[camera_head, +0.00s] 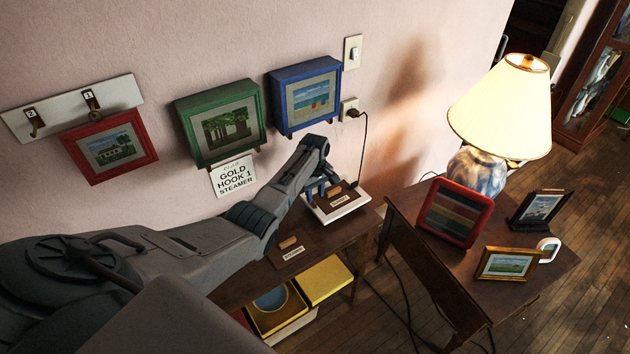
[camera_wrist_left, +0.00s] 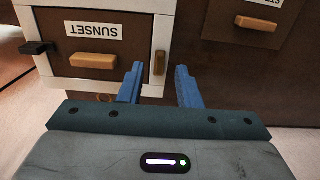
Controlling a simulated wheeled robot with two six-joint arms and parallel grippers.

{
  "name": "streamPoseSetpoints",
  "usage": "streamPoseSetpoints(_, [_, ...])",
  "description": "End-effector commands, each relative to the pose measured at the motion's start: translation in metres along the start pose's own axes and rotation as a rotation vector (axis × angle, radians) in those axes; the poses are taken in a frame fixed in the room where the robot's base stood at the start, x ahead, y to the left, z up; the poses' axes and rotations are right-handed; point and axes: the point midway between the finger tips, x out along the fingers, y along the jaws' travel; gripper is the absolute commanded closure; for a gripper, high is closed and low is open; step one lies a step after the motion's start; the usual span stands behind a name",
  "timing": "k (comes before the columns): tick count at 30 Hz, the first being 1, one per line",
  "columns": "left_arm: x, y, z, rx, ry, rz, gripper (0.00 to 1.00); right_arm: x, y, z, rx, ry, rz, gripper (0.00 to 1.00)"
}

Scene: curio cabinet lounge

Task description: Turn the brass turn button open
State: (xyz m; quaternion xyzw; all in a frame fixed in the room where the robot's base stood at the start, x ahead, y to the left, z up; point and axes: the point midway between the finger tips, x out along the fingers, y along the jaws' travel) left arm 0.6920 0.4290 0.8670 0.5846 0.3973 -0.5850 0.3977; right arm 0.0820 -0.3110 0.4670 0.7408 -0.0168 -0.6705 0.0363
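The brass turn button (camera_wrist_left: 160,62) sits on the white frame (camera_wrist_left: 163,30) beside a brown door panel labelled SUNSET. In the left wrist view it stands lengthwise up and down. The panel has a wooden handle (camera_wrist_left: 93,61), and a black catch (camera_wrist_left: 37,47) is on the frame's other side. My left gripper (camera_wrist_left: 160,70) is open, its blue fingertips on either side of the button with visible gaps; contact depth is unclear. In the head view my left gripper (camera_head: 319,190) is over the white-framed panel (camera_head: 345,208) and hides part of it. My right gripper is not in view.
A STEAMER panel (camera_head: 290,252) is close by on the dark cabinet (camera_head: 345,235). Green (camera_head: 220,122) and blue (camera_head: 304,95) box frames hang above on the wall. A side table (camera_head: 470,262) with a lamp (camera_head: 500,110) and several picture frames stands at right.

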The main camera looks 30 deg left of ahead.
Motion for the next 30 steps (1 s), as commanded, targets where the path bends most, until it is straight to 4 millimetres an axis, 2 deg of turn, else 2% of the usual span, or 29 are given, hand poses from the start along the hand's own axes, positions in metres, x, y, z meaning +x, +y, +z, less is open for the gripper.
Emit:
streamPoseSetpoints(6, [-0.039, 0.0, -0.001, 0.001, 0.004, 0.003, 0.69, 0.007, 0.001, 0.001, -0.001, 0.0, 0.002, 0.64])
streamPoseSetpoints(12, [-0.064, 0.0, 0.0, 0.0, 0.002, 0.002, 0.69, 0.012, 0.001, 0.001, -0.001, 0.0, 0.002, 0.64])
streamPoseSetpoints(17, [-0.071, 0.0, 0.0, 0.001, 0.001, 0.0, 0.69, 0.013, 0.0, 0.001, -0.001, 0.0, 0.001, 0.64])
streamPoseSetpoints(30, [-0.071, 0.0, 0.0, 0.001, 0.001, 0.0, 0.69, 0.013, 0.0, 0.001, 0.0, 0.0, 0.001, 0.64])
